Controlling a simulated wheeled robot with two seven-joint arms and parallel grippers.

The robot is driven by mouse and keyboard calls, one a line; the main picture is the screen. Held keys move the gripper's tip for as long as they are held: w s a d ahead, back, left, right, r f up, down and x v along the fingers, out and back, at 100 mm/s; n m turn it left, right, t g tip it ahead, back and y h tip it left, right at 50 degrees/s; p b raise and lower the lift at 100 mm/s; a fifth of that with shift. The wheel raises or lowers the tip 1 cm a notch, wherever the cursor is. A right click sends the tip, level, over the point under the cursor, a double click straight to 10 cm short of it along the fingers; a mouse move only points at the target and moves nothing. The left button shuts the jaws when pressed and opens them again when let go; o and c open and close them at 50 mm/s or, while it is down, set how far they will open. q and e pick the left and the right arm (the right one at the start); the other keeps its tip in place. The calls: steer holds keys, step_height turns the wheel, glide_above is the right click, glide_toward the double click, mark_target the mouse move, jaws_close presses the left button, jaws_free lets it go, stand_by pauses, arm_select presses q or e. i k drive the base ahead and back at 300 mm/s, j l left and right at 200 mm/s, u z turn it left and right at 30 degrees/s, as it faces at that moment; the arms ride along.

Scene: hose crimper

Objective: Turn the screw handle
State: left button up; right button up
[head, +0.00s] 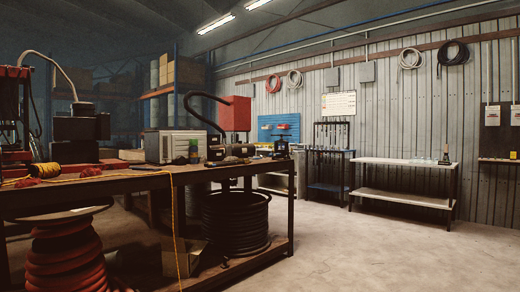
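No screw handle can be made out for certain at this distance. A small dark device (281,149), perhaps a hand crimper or vise, stands at the right end of the wooden workbench (190,174). Its top is too small to show whether it bears a screw handle. A red machine with a curved black hose (236,113) rises behind the bench. Neither of my grippers is in view.
A black hose coil (236,221) and a red hose reel (63,250) sit under the bench. A grey-white box (173,146) stands on the bench. A white-topped table (405,163) stands by the far wall. The concrete floor (370,245) at right is clear.

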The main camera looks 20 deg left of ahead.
mark_target(281, 135)
steer(key=i, duration=4.5)
steer(key=i+l, duration=0.1)
steer(key=i, duration=0.4)
steer(key=i+l+u, duration=0.1)
steer(key=i, duration=0.4)
steer(key=i+l, duration=0.1)
steer(key=i, duration=0.35)
